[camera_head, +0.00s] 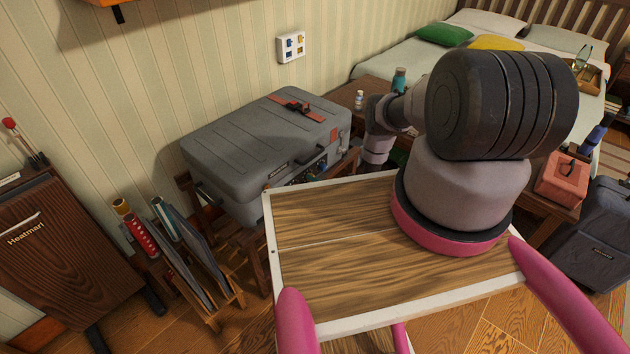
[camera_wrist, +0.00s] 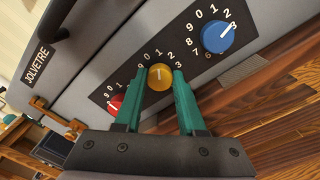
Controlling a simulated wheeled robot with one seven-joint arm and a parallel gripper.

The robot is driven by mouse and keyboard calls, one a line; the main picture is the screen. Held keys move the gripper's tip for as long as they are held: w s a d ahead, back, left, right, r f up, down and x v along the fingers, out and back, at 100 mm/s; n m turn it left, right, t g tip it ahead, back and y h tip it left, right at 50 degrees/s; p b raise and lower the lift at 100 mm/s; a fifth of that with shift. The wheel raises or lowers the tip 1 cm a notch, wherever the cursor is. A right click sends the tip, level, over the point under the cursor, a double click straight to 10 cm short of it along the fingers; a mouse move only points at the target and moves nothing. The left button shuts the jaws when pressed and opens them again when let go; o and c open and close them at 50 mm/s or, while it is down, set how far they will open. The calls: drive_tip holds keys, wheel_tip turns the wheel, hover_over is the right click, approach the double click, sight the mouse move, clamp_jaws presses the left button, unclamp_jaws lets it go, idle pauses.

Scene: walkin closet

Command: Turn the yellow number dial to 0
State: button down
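The yellow number dial (camera_wrist: 160,79) sits on a dark panel on the grey suitcase (camera_wrist: 90,45), between a red dial (camera_wrist: 115,104) and a blue dial (camera_wrist: 218,37). Its white mark points up, near the printed 1. My gripper (camera_wrist: 159,74) is open, its teal fingers on either side of the yellow dial. The right finger looks very close to it; I cannot tell whether it touches. The left finger partly hides the red dial. In the head view, the suitcase (camera_head: 262,140) lies on a wooden rack, and my gripper is hidden.
A wooden bedside table (camera_head: 362,93) with small bottles stands right of the suitcase. A bed (camera_head: 400,58) is behind. A pink box (camera_head: 562,180) and dark suitcase (camera_head: 600,240) are at right.

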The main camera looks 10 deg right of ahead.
drive_tip(key=shift+n, duration=0.3)
drive_tip(key=shift+s+n, duration=0.1)
drive_tip(key=shift+n, duration=3)
drive_tip(key=c, duration=0.5)
unclamp_jaws()
drive_tip(key=v, duration=1)
drive_tip(key=shift+s+d, duration=0.25)
drive_tip(key=shift+s, duration=0.1)
